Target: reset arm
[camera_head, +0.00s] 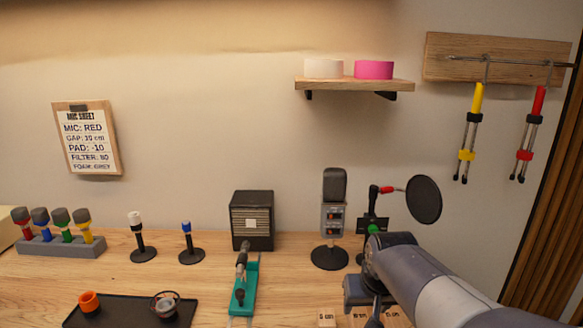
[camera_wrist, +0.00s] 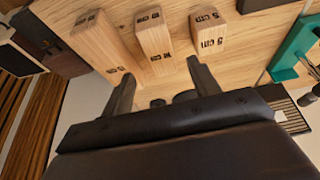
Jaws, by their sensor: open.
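My arm (camera_head: 430,285) reaches in from the lower right of the head view, over the right part of the wooden table. My gripper (camera_head: 368,303) hangs at its end, low above the table's front right, its fingertips hard to make out there. In the wrist view my gripper (camera_wrist: 160,82) shows two dark fingers spread apart. Nothing is held between them. Wooden blocks with cm labels, one of them the 5 cm block (camera_wrist: 208,32), stand beyond the fingertips.
The microphone (camera_head: 334,220) and round pop filter (camera_head: 424,199) stand close behind my arm. A teal stand (camera_head: 246,290) and black tray (camera_head: 130,312) lie to the left. A shelf (camera_head: 350,85) and a hanging rack (camera_head: 495,58) are on the wall above.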

